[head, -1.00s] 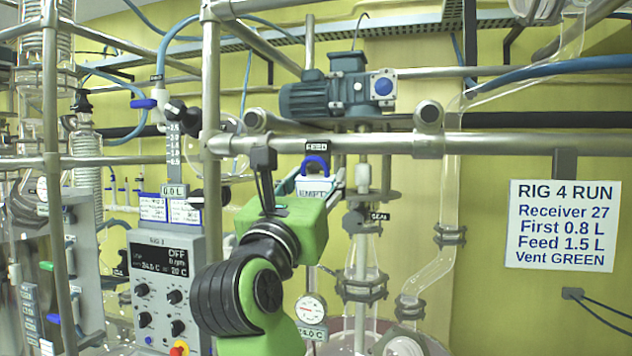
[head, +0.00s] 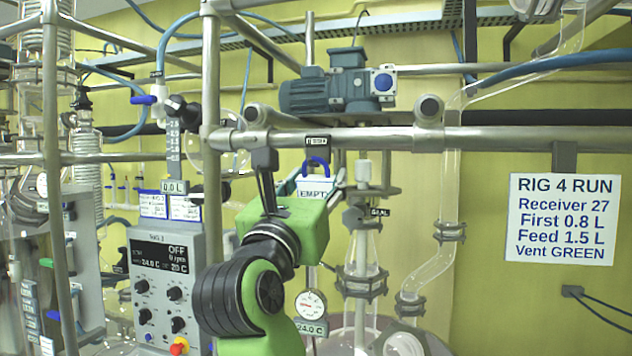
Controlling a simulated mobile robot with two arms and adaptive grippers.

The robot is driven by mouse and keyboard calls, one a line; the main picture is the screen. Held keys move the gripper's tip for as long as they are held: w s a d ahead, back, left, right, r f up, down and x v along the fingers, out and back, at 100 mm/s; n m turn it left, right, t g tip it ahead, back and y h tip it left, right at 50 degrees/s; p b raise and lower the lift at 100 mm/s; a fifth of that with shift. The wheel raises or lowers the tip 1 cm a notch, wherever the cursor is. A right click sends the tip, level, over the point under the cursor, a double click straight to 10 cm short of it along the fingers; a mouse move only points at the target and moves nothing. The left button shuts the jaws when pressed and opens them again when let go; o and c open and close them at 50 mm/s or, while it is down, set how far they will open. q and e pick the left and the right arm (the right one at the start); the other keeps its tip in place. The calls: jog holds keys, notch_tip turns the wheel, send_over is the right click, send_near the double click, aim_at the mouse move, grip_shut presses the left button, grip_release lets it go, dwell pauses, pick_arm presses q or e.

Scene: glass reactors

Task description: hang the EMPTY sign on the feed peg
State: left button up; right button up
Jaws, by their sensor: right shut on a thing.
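The EMPTY sign (head: 314,189) is a small white plate with dark lettering and a blue loop handle on top, in the middle of the head view. My right gripper (head: 318,194) is shut on the sign and holds it upright just below the horizontal steel rail. The gripper's green body covers the sign's lower part. A small dark tag (head: 318,142), too small to read surely, is on the rail right above the blue loop. The feed peg itself is not clearly visible there, and I cannot tell whether the loop is around it. My left gripper is not in view.
A blue-grey stirrer motor (head: 338,90) sits above the rail. A glass column (head: 360,262) with clamps stands right behind the gripper. A control box (head: 166,285) and a steel upright (head: 211,130) are to the left. A RIG 4 RUN notice (head: 561,219) hangs at right.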

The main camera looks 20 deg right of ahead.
jog(key=o, duration=1.3)
jog(key=shift+c, duration=0.2)
jog(key=shift+c, duration=0.8)
